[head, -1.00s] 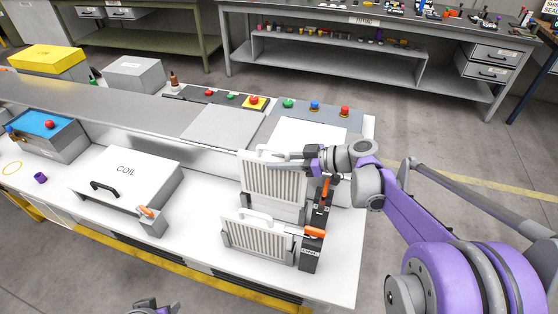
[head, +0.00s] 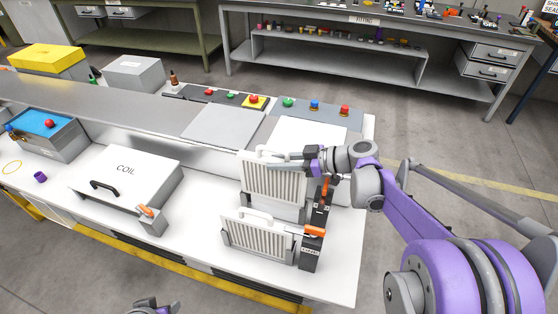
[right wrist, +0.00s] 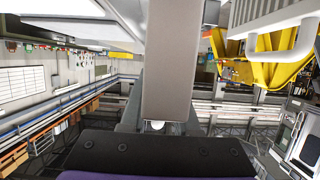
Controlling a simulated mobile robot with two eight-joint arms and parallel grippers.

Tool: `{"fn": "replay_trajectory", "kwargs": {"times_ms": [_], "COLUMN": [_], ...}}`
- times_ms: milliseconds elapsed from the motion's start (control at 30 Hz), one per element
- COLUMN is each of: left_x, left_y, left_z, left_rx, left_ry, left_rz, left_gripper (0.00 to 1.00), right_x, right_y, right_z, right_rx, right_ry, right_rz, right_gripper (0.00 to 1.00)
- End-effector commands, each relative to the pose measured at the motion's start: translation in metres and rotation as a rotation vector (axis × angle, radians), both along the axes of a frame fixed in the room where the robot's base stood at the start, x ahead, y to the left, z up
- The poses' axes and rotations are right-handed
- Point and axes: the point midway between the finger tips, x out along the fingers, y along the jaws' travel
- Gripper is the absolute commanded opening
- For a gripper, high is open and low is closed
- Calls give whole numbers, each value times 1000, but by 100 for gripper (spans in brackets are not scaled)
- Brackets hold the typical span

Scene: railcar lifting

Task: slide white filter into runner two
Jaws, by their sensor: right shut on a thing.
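The rear white filter (head: 268,181), a ribbed panel with a white top handle, stands upright at the rear runner (head: 320,212) on the white bench. This runner's dark end post has an orange lever and appears to be marked 2. My right gripper (head: 279,162) reaches in from the right and is shut at the filter's top, by its handle; the exact contact is hidden. Whether the filter is fully seated cannot be told. A second white ribbed filter (head: 260,240) stands in the front runner (head: 311,254), orange lever on top. My left gripper (head: 150,307) is cut off at the bottom edge.
A box marked COIL (head: 128,172) with a black handle sits left of the runners. Behind stands a raised grey ledge with coloured buttons (head: 254,101). A white ribbed panel with a handle (right wrist: 272,50) shows upper right in the right wrist view.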

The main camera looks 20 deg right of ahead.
Motion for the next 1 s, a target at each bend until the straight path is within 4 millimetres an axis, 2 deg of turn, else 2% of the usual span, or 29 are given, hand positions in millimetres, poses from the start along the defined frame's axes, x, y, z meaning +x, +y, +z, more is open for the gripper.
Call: {"fn": "replay_trajectory", "kwargs": {"times_ms": [1000], "left_x": [3], "left_y": [0], "left_z": [8], "left_rx": [0], "left_ry": [-6], "left_rz": [0], "left_gripper": [50], "right_x": [0], "right_y": [0], "right_z": [6], "right_rx": [1], "right_ry": [-1], "right_rz": [0], "right_gripper": [0]}}
